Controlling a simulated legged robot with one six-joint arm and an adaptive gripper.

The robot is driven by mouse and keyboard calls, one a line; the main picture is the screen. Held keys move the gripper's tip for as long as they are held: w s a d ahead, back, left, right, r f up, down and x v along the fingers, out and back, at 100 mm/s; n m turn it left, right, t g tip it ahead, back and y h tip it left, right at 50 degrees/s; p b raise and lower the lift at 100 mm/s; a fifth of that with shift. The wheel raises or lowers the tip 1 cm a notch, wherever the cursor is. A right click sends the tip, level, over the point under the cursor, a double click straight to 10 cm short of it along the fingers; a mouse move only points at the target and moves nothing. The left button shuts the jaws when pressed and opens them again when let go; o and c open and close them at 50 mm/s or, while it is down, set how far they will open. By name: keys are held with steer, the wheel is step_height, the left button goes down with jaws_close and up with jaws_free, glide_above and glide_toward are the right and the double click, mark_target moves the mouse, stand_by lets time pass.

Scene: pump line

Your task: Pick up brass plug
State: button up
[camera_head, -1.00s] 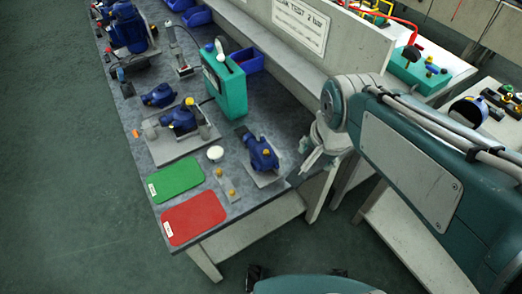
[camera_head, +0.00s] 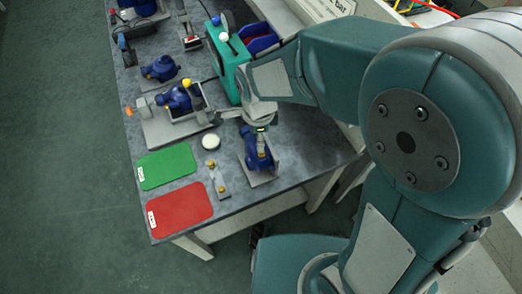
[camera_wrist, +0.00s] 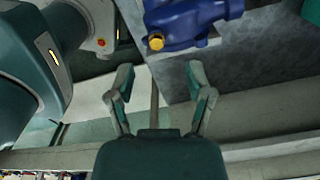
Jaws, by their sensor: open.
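Small brass pieces (camera_head: 211,163) stand on a narrow grey plate (camera_head: 217,182) beside the red and green mats; which one is the brass plug I cannot tell. A blue pump (camera_head: 251,145) sits on a grey base just right of that plate. In the wrist view the pump (camera_wrist: 190,18) shows a round brass-coloured end (camera_wrist: 156,42). My gripper (camera_wrist: 160,74) is open and empty, its two fingers apart, with the pump beyond the fingertips. In the head view my wrist hangs over the pump, and the fingers are mostly hidden.
A green mat (camera_head: 167,166) and a red mat (camera_head: 180,208) lie at the near left of the bench. A white round cap (camera_head: 211,141) sits by the grey plate. A blue pump in a fixture (camera_head: 178,98) and a teal tester (camera_head: 226,62) stand farther back.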

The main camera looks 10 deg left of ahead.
mark_target(262, 154)
steer(key=f, duration=0.5)
steer(key=shift+s+d, duration=0.1)
steer(key=shift+d, duration=0.3)
steer(key=shift+f, duration=0.55)
steer(key=shift+a, duration=0.1)
jaws_close()
